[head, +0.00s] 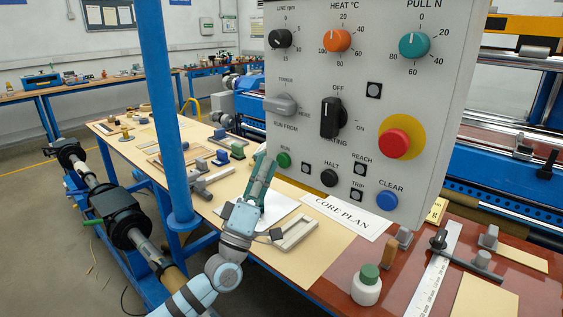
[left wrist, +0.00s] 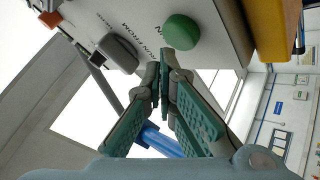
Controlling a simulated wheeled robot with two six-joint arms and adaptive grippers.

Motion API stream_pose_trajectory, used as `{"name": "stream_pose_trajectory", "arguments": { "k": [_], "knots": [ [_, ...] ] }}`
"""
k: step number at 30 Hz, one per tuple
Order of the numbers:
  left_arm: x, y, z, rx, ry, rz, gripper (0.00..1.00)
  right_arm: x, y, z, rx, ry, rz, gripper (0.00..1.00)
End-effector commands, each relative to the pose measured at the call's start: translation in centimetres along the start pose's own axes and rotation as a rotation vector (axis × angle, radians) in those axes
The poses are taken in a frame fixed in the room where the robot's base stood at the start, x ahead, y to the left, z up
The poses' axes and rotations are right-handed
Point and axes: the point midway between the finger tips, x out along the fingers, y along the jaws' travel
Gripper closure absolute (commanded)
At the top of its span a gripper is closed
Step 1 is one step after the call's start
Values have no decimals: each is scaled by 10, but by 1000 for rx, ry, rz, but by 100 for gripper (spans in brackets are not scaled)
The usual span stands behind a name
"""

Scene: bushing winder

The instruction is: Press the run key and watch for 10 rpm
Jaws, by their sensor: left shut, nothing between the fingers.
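The green run key (head: 283,160) sits at the lower left of the grey control panel (head: 355,75), under the word RUN. It also shows in the left wrist view (left wrist: 181,32). My left gripper (head: 267,160) is shut and empty, its tips just left of the key. In the left wrist view its closed fingertips (left wrist: 163,68) are close below the key; I cannot tell whether they touch it. The black line rpm knob (head: 280,39) is at the panel's upper left. My right gripper is not in view.
The panel also has an orange heat knob (head: 337,39), a teal pull knob (head: 414,46), a red button (head: 395,143), a black halt key (head: 328,178) and a blue clear key (head: 387,200). A blue post (head: 166,110) stands left of my arm. A white bottle (head: 366,290) stands on the bench.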

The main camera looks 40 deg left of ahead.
Motion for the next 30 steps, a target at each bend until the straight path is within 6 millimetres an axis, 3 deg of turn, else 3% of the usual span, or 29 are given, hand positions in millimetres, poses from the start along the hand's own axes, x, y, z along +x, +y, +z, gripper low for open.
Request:
{"name": "stream_pose_trajectory", "arguments": {
  "k": [30],
  "knots": [
    [9,-7,7,0,1,0,100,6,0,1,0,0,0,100]
  ]
}}
